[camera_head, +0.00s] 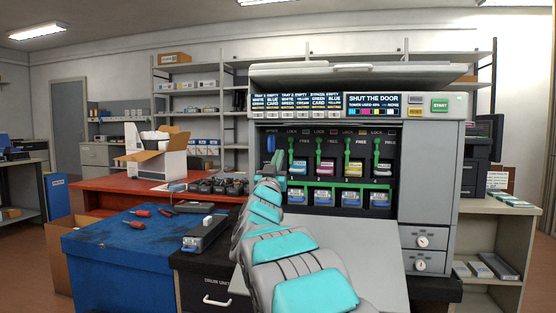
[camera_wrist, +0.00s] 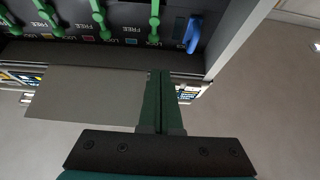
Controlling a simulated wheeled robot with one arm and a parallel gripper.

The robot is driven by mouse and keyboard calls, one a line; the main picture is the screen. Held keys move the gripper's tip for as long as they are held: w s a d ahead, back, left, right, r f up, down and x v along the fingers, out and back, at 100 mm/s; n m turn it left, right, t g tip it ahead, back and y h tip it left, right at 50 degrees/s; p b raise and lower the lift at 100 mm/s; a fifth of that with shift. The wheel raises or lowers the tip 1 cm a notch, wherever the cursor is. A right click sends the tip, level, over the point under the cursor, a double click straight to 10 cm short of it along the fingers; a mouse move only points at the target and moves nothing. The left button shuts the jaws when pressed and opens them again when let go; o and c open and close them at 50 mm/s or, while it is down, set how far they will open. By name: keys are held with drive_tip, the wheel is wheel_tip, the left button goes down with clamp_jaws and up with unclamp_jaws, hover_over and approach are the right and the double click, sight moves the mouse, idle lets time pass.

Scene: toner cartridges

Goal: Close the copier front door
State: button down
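The copier (camera_head: 430,170) stands ahead with its front bay open. Its front door (camera_head: 345,248) is a light grey panel hanging down and out below the bay, partly hidden by my arm. Several green levers (camera_head: 291,155) stand in the bay above labelled cartridges (camera_head: 324,197); a blue lever (camera_head: 270,143) is at the bay's left.
A shelf unit (camera_head: 505,235) stands at right. A plain grey panel (camera_wrist: 90,97) in the wrist view is unclear.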

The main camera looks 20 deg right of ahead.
drive_tip(key=w+d, duration=0.2)
drive_tip(key=w, duration=0.1)
drive_tip(key=w+r, duration=0.1)
drive_tip(key=shift+w+d+r, duration=0.1)
drive_tip(key=shift+w+d, duration=0.1)
drive_tip(key=shift+d, duration=0.2)
drive_tip(key=shift+w, duration=0.1)
drive_tip(key=shift+w+d, duration=0.5)
drive_tip(key=shift+w, duration=0.35)
